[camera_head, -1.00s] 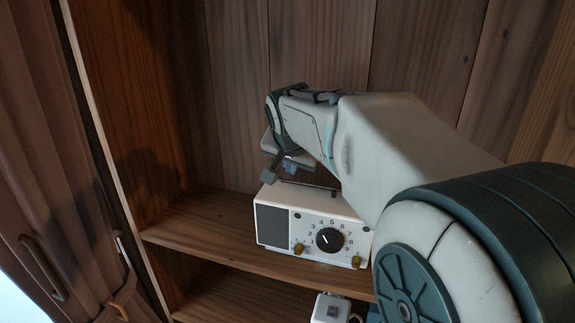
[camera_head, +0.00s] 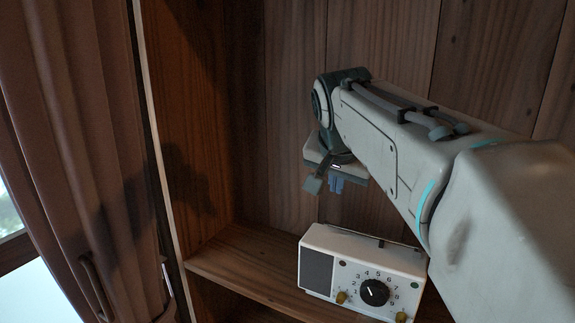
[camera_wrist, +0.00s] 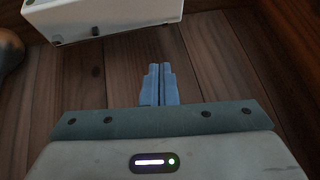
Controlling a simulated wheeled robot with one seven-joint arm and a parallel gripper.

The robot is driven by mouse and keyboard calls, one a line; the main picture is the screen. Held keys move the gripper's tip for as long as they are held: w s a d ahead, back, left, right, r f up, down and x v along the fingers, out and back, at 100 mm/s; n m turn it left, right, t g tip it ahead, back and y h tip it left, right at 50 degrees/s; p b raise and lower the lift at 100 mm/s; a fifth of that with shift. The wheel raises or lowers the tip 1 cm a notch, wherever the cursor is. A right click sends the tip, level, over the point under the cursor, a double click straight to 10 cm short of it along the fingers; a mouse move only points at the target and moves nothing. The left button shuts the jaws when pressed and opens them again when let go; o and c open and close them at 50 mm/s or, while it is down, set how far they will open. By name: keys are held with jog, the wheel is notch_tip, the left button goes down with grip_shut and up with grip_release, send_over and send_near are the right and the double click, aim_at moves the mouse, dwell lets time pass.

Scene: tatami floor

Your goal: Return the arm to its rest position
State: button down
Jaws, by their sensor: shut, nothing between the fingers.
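My gripper (camera_head: 337,186) hangs at the end of my arm, above and behind the radio's top in the head view. In the wrist view my gripper (camera_wrist: 159,72) shows its two blue fingers pressed together with nothing between them. My arm reaches in from the right and hides part of the shelf's back and right side.
A white radio (camera_head: 368,272) with a black dial stands on the wooden shelf (camera_head: 238,262), below my gripper. Its white casing also shows in the wrist view (camera_wrist: 110,14). A brown curtain (camera_head: 75,140) hangs at the left, beside the shelf's side panel (camera_head: 190,120).

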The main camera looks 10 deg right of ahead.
jog(key=s+f+n+g+y, duration=0.1)
jog(key=s+f+n+g, duration=0.2)
jog(key=s+f, duration=1.5)
notch_tip(320, 180, down, 4)
jog(key=n, duration=0.3)
jog(key=shift+r+n+y, duration=0.15)
jog(key=shift+n+y, duration=0.25)
